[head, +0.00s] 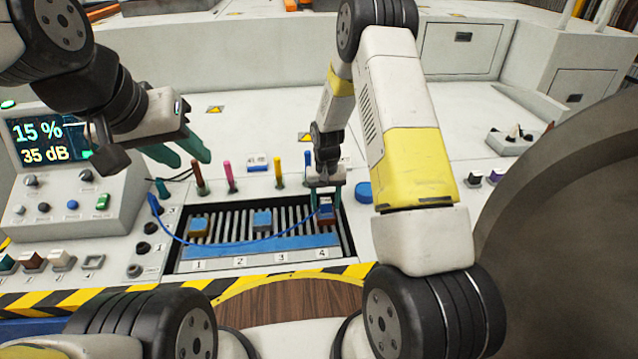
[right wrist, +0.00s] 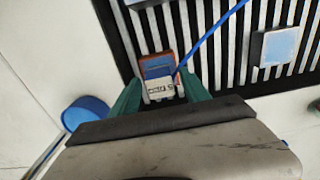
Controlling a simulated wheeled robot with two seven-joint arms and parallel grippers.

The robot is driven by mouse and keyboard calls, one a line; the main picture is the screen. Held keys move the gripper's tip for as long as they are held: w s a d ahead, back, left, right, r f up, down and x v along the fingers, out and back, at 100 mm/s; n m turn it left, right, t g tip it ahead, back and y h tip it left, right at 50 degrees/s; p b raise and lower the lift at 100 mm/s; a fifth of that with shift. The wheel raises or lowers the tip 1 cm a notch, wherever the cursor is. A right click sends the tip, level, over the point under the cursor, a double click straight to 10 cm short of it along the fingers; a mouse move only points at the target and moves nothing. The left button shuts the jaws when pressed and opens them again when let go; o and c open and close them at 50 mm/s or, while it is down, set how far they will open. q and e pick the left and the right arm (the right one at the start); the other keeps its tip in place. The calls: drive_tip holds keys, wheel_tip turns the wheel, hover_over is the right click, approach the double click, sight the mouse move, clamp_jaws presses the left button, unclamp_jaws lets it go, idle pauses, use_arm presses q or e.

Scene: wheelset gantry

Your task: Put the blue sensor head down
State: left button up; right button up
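The blue sensor head (head: 326,212), a small block with blue, red and white parts, sits at the right end of the slatted rack (head: 291,247), by number 4. It also shows in the right wrist view (right wrist: 157,68), with a white label on its near side. A blue cable (head: 235,243) runs from it leftward to the console. My right gripper (head: 326,203) points down with its green fingers on either side of the sensor head. The fingers look slightly apart from it; contact is hard to see. My left gripper (head: 188,158) is open and empty above the panel, left of the rack.
A blue round cap (head: 363,193) lies to the right. A console with a screen (head: 48,140) is at left, a large grey wheel (head: 565,215) at right.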

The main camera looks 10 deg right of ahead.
wheel_tip(320, 180, up, 12)
wheel_tip(320, 180, up, 8)
drive_tip(key=t, duration=0.1)
hover_over(326, 200)
drive_tip(key=s, duration=0.3)
drive_tip(key=s+d+r+t+y, duration=0.1)
drive_tip(key=s+d+r+t, duration=0.1)
drive_tip(key=s+r, duration=0.7)
drive_tip(key=s+r+t, duration=0.1)
drive_tip(key=s+r, duration=0.3)
drive_tip(key=s, duration=0.3)
drive_tip(key=s+r+t+y, duration=0.1)
drive_tip(key=s+r+t, duration=0.1)
drive_tip(key=s+r, duration=0.3)
drive_tip(key=s, duration=0.3)
drive_tip(key=shift+n, duration=0.3)
